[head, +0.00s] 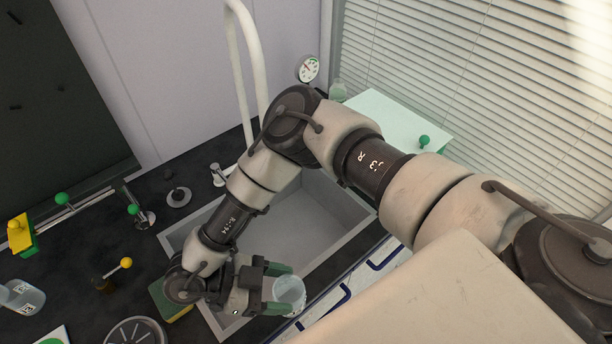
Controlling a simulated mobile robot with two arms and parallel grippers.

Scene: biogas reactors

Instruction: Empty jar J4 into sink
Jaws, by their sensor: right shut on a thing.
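My right gripper (281,286) is shut on a clear jar (291,292), its green fingertips on the jar's side. No label can be read on this jar. My right arm crosses the view and hides part of the sink's back and right side. My left gripper does not show.
A green and yellow sponge (178,312) lies by the sink's left edge. Another labelled jar (22,296) stands at the far left. A white faucet pipe (238,70) rises behind the sink. A gauge (307,69) and a pale board (400,122) are at the back right.

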